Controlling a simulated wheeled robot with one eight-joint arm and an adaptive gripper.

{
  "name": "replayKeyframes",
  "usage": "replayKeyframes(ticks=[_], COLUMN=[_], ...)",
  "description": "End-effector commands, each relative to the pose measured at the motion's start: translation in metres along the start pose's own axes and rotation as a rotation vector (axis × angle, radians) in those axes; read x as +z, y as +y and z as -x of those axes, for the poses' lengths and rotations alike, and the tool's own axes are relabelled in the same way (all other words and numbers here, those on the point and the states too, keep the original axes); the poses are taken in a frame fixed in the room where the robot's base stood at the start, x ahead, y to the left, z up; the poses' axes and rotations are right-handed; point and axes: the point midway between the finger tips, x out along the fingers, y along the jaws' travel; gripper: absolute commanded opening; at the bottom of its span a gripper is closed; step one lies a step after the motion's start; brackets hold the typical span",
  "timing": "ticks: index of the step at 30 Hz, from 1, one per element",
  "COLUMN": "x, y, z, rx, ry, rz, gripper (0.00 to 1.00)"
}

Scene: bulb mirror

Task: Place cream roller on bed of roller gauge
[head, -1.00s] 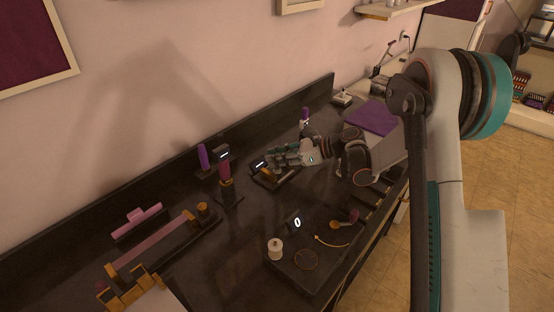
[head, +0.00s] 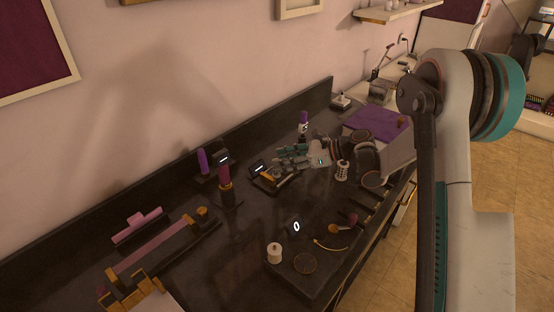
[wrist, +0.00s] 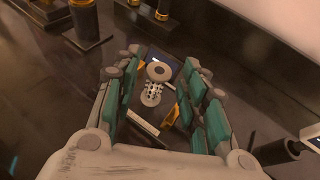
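A pale perforated roller (wrist: 152,92), which looks like the cream roller, shows in the wrist view with a round, holed end towards the top. It is at the roller gauge, a dark base (head: 262,184) with orange rests (wrist: 172,115) and a small lit display (head: 257,167). My gripper (wrist: 160,95) is open, with teal-padded fingers on both sides of the roller and a visible gap to each. In the head view my gripper (head: 290,162) is low over the gauge and mostly hides the roller. I cannot tell whether the roller rests fully on the bed.
A white perforated cylinder (head: 342,170) stands beside my wrist. A cream spool-like piece (head: 274,252) stands in front, near a display reading 0 (head: 296,226). A purple-topped box (head: 375,122) is at the right.

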Motion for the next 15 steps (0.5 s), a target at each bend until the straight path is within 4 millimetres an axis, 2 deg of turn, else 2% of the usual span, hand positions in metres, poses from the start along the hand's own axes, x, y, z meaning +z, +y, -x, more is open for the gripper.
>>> replayKeyframes(ticks=[1, 6, 10, 15], x=[0.002, 0.003, 0.002, 0.001], y=[-0.001, -0.001, -0.001, 0.0], z=[0.014, 0.049, 0.07, 0.086], rx=[-0.003, -0.003, -0.002, -0.001], ry=[0.0, 0.0, 0.0, 0.0], rz=[-0.002, -0.001, -0.002, -0.001], gripper=[0.4, 0.4, 0.4, 0.4])
